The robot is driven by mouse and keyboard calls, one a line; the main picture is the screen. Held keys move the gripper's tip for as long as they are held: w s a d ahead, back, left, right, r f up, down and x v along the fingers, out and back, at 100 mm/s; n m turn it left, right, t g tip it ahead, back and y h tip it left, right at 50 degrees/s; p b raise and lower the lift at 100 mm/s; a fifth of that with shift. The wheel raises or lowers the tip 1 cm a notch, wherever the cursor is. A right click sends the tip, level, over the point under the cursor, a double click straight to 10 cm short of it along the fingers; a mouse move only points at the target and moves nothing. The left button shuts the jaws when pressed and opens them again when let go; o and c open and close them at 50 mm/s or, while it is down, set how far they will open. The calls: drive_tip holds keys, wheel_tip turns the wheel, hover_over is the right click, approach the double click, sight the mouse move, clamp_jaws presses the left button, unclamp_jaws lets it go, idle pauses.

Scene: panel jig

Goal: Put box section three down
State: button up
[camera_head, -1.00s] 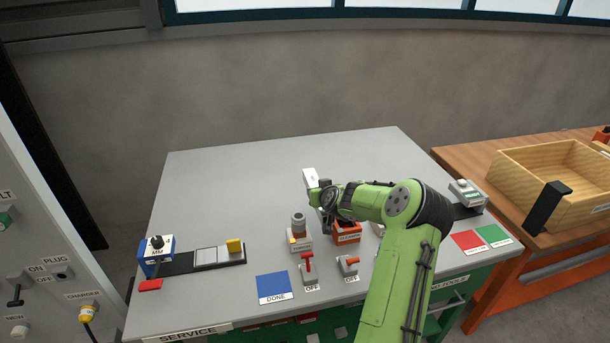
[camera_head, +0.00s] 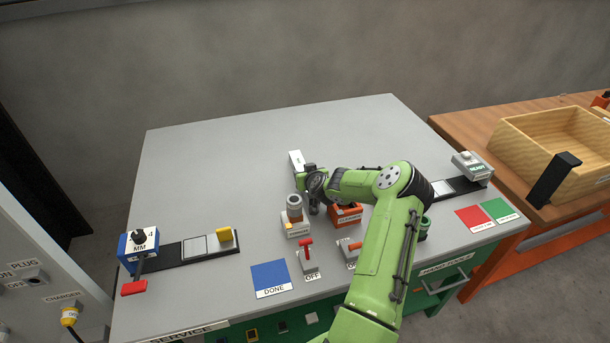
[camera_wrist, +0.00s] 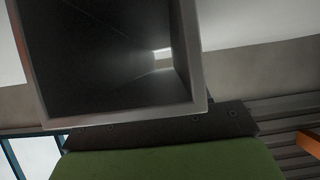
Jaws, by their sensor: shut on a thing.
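The box section (camera_head: 296,160) is a pale, hollow, square-ended tube. In the head view it shows as a small pale piece beyond my gripper (camera_head: 302,173), over the grey worktop (camera_head: 215,155). In the wrist view the box section's open end (camera_wrist: 201,85) fills the upper middle, and I look into its dark inside. My gripper is shut on it. The fingertips are mostly hidden by my wrist. I cannot tell whether the section touches the worktop. No number on it can be read.
A blue DONE square (camera_head: 270,279) and two levers lie nearer. The worktop's back and left are clear. A wooden crate (camera_head: 545,135) stands right.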

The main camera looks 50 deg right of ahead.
drive_tip(key=o, duration=1.3)
drive_tip(key=shift+c, duration=0.2)
